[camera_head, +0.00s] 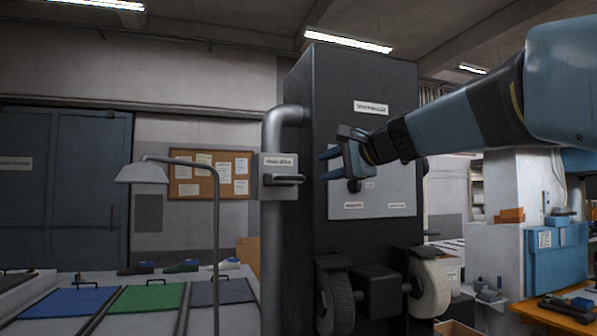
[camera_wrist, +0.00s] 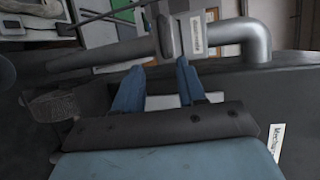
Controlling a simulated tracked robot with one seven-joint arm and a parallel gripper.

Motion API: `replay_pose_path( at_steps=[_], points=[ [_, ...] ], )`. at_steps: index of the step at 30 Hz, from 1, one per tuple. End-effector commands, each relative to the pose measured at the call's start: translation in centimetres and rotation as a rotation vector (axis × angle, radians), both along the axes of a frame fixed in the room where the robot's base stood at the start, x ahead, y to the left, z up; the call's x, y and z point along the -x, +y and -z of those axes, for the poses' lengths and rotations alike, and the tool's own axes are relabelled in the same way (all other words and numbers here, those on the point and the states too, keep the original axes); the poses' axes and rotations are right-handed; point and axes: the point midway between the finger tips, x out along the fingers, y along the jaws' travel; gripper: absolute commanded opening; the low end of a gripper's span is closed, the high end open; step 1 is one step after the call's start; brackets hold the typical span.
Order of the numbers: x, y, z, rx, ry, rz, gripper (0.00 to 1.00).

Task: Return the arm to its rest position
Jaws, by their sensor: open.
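My gripper (camera_head: 328,164) is at the end of my blue and black arm, which reaches in from the right in the head view. Its blue fingers are apart with nothing between them. It is raised in front of the dark machine cabinet (camera_head: 298,90), right of the grey pipe (camera_head: 272,220). In the wrist view my gripper (camera_wrist: 158,88) shows two separated blue fingers pointing toward the pipe (camera_wrist: 245,38). I cannot tell the exact gap between the fingers and the pipe or cabinet.
A labelled box with a dark handle (camera_head: 280,178) is on the pipe. A lamp (camera_head: 142,172) stands over green (camera_head: 148,297) and blue (camera_head: 66,302) panels at left. A blue case (camera_head: 556,258) stands at right.

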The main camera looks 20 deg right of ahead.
Motion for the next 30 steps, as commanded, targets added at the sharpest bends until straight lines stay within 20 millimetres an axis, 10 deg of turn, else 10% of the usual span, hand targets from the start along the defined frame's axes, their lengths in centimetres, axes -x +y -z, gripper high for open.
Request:
replay_pose_path(
  at_steps=[20, 30],
  points=[
    [0.6, 0.2, 0.6, 0.023, 0.009, -0.01, 0.4],
    [7.2, 6.0, 14.7, 0.545, 0.181, -0.234, 0.4]
  ],
)
